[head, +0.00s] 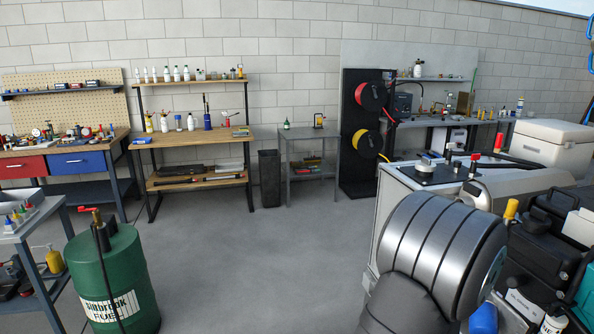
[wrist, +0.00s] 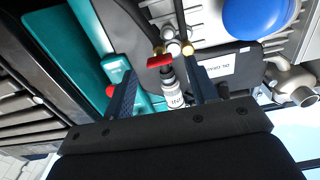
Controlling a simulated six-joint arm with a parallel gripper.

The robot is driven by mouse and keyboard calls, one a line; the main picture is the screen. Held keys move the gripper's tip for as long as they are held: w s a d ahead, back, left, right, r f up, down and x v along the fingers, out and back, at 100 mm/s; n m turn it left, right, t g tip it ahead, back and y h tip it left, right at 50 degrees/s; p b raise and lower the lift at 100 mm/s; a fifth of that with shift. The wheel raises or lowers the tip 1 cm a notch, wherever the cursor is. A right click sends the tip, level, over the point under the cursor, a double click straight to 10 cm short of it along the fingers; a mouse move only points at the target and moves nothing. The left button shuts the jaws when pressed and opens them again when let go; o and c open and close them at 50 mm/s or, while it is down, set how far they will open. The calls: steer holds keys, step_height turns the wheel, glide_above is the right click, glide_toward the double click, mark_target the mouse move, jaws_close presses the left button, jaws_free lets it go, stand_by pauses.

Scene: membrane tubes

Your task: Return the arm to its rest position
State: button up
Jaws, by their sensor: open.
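My gripper (wrist: 162,72) shows in the wrist view with its two dark fingers apart. A white labelled cylinder (wrist: 175,97) and a red valve handle (wrist: 160,61) appear in the gap between the fingers. I cannot tell whether they lie between the fingers or beyond them; neither is visibly gripped.
The wrist view shows a blue round part (wrist: 258,16), teal casing (wrist: 70,50) and a metal pipe elbow (wrist: 292,84) close around. In the head view, a green drum (head: 112,270) stands at lower left and machinery (head: 540,235) crowds the right. The grey floor (head: 260,260) between is clear.

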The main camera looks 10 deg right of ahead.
steer(key=a, duration=1.5)
steer(key=d, duration=1.8)
steer(key=a+n, duration=0.3)
steer(key=a, duration=1.4)
steer(key=w+d+m, duration=0.1)
steer(key=d+m, duration=0.1)
steer(key=d, duration=0.5)
steer(key=shift+f+m, duration=0.25)
steer(key=shift+m, duration=0.05)
steer(key=shift+w, duration=0.1)
